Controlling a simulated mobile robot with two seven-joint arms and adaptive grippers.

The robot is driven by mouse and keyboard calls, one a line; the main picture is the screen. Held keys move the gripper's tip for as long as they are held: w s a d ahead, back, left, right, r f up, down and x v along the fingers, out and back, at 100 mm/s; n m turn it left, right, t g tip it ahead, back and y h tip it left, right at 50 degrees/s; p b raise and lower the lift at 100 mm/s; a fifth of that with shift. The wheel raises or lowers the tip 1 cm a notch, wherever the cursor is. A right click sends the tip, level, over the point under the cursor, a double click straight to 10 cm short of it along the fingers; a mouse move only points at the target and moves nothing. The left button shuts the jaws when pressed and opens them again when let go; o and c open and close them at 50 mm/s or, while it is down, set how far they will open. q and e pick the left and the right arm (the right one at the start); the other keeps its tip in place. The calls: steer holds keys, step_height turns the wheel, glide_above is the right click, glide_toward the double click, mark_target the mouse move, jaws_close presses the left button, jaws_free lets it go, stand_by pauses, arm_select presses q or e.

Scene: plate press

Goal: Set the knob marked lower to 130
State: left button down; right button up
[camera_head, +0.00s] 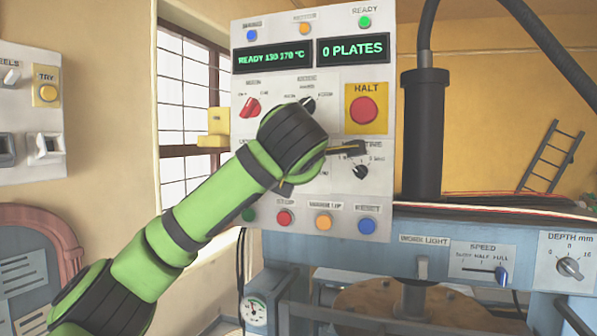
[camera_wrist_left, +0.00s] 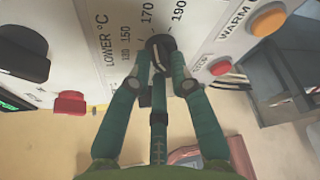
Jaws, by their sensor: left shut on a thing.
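The knob marked LOWER °C (camera_wrist_left: 158,43) is a dark round knob on the panel in the left wrist view. Its printed scale shows 150, 170 and 190, with smaller marks partly readable. My left gripper (camera_wrist_left: 160,68) is shut on this knob, one finger on each side. Its pointer is too unclear to read. In the head view my own left arm hides the knob. The display (camera_head: 272,56) there reads "READY 130 170 °C". My right gripper is not in view.
A red knob (camera_head: 249,107) and a dark knob (camera_head: 308,104) sit above. Red stop (camera_head: 285,218), orange (camera_head: 324,221) and blue (camera_head: 367,226) buttons line the panel's bottom.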

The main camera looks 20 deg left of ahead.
arm_select(q)
steer(key=shift+a+f+n+g+h+b, duration=0.1)
steer(key=shift+a+n+g+h+b, duration=0.1)
steer(key=shift+n+h+b, duration=1.1)
steer(key=shift+a+r+n+g+h+b, duration=0.25)
steer(key=shift+n+h, duration=0.6)
steer(key=shift+n, duration=1.05)
steer(key=shift+a+f+n+g+h+b, duration=0.1)
steer(key=shift+a+f+n+h+b, duration=0.15)
steer(key=shift+n+h+b, duration=1.05)
steer(key=shift+n+p, duration=0.35)
steer(key=shift+n, duration=0.15)
steer(key=c, duration=1.1)
jaws_free()
steer(key=v, duration=1.2)
steer(key=shift+d, duration=0.15)
